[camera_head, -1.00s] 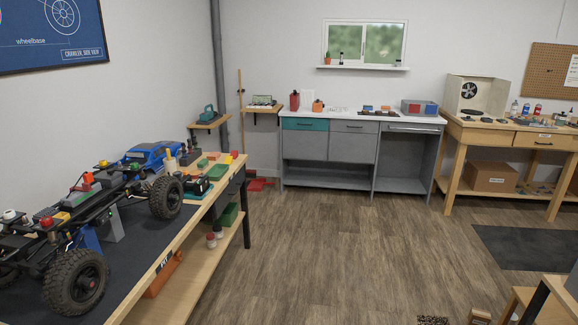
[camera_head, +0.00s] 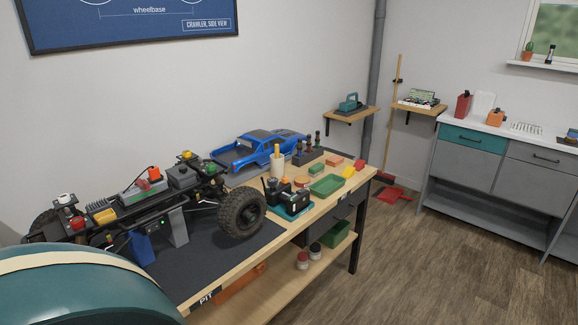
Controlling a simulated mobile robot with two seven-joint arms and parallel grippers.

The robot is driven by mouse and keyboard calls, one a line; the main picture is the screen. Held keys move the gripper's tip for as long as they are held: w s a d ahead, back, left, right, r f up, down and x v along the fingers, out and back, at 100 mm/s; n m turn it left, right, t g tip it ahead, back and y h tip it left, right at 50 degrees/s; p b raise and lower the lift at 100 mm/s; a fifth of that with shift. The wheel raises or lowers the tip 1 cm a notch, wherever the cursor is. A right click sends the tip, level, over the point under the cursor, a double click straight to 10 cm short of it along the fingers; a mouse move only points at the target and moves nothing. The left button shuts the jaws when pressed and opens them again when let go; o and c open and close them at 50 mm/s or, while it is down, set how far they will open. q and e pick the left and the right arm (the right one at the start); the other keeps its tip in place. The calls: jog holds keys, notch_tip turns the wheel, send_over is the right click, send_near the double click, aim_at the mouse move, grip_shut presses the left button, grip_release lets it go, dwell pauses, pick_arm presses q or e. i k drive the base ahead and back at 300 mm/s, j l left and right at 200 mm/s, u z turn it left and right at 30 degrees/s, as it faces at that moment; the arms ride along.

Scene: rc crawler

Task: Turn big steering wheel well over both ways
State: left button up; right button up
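I cannot make out a big steering wheel in this view. The crawler chassis (camera_head: 160,196) stands on the workbench at the left, raised on blue and grey supports, with a black knobbly tyre (camera_head: 242,212) at its near right corner. A small black device on a teal base (camera_head: 290,196) sits on the bench to the right of the chassis; its details are too small to tell. Neither of my grippers is in view. A large, rounded teal surface with a cream band fills the lower left corner and hides part of the bench; I cannot tell what it is.
The workbench (camera_head: 318,212) also bears a blue car body (camera_head: 262,150), a green tray (camera_head: 327,185) and small parts. Jars (camera_head: 303,260) stand on its lower shelf. A grey cabinet (camera_head: 465,180) is at the right.

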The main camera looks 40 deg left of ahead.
aim_at(272, 182)
jog(key=i+u, duration=0.2)
jog(key=i, duration=0.3)
jog(key=i+u, duration=0.25)
jog(key=i, duration=0.25)
jog(key=i+l+u, duration=0.2)
jog(key=i, duration=0.3)
